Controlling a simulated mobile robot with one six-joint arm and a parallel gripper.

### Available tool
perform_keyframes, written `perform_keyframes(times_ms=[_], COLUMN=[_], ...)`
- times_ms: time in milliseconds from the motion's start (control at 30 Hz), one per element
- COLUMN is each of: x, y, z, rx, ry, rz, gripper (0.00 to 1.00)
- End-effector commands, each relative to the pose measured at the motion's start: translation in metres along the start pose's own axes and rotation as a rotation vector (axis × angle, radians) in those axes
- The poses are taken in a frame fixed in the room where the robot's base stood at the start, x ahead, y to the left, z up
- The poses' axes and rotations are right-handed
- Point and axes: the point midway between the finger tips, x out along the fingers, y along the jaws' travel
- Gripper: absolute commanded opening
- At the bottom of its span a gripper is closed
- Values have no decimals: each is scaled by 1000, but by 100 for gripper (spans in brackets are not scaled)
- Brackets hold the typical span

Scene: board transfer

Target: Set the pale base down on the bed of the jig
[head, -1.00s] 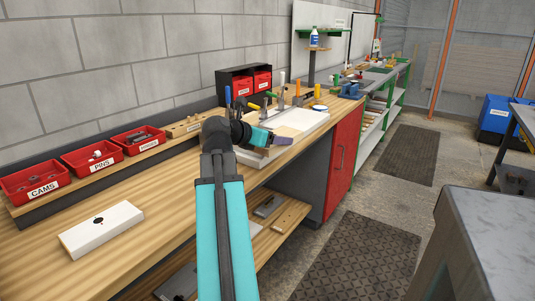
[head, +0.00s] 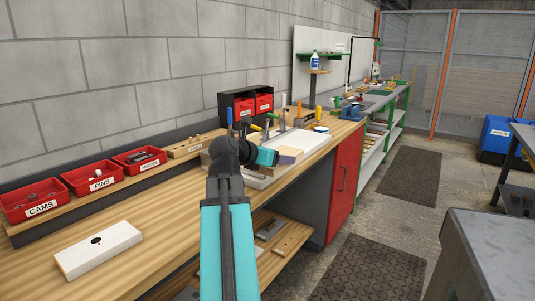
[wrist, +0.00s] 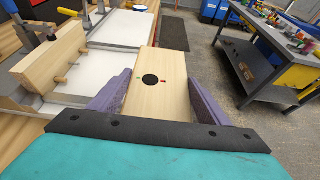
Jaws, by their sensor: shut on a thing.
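The pale base (wrist: 175,68), a light wooden board with a dark round hole and small green and red marks, is between the purple jaws of my gripper (wrist: 160,92) in the wrist view. My gripper is shut on its two sides. In the head view my gripper (head: 288,156) is beside the jig, and the arm hides much of the base. The white bed of the jig (wrist: 120,28) lies left of and beyond the base in the wrist view. The base overlaps its right side in the picture; the gap in height cannot be told.
A wooden block with pegs (wrist: 52,62) stands on the jig's left, near blue-handled clamps. A white board with a dark hole (head: 98,250) lies on the near bench. Red bins (head: 95,178) line the wall side. A grey worktable (wrist: 275,50) stands across the aisle.

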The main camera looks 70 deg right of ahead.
Motion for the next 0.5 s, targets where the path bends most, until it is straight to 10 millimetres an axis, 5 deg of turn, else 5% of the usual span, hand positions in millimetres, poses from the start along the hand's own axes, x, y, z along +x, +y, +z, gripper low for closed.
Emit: perform_keyframes(times_ms=[500], x=[6], y=[6], z=[9], rx=[2], ry=[-6], rz=[-8], gripper=[39])
